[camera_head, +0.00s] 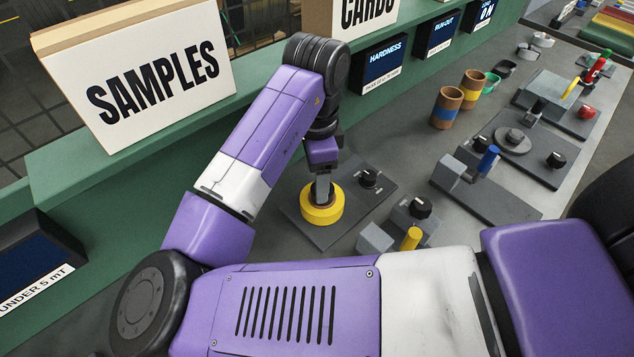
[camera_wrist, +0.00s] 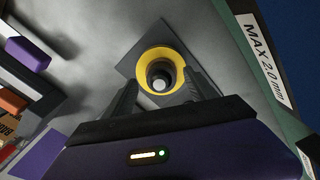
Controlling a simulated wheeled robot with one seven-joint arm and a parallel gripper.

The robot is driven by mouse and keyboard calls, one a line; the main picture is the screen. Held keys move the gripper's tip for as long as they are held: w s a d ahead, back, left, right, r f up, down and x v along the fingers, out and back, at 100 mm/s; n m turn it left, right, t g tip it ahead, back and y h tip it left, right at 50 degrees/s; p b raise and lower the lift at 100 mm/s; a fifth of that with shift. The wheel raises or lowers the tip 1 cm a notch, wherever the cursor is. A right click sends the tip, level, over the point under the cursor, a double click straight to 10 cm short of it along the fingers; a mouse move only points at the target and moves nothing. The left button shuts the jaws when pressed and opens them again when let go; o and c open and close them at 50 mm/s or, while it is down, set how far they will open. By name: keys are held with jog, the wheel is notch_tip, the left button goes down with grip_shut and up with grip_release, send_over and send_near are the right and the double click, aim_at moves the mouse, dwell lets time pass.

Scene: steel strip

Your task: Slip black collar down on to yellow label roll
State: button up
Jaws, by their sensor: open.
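The yellow label roll (camera_head: 323,214) lies flat on a dark grey plate (camera_head: 296,216), with a brownish core. It shows in the wrist view as a yellow ring (camera_wrist: 146,79). My gripper (camera_head: 322,192) points down close over the roll's middle. In the wrist view my gripper (camera_wrist: 161,88) has its two fingers spread at either side of the roll's centre. A dark ring with a paler middle (camera_wrist: 162,76) shows inside the yellow ring; I cannot tell surely whether it is the black collar or how it sits. My fingers hide part of the centre in the head view.
A black knob-like piece (camera_head: 368,177) stands on the same plate, right of the roll. A grey block with another black knob (camera_head: 420,207) and a yellow cylinder (camera_head: 411,238) are nearby. Two brown rolls (camera_head: 446,107) stand farther right. A green ledge with a SAMPLES box (camera_head: 150,80) runs behind.

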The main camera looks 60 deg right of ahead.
jog(key=shift+r, duration=2.4)
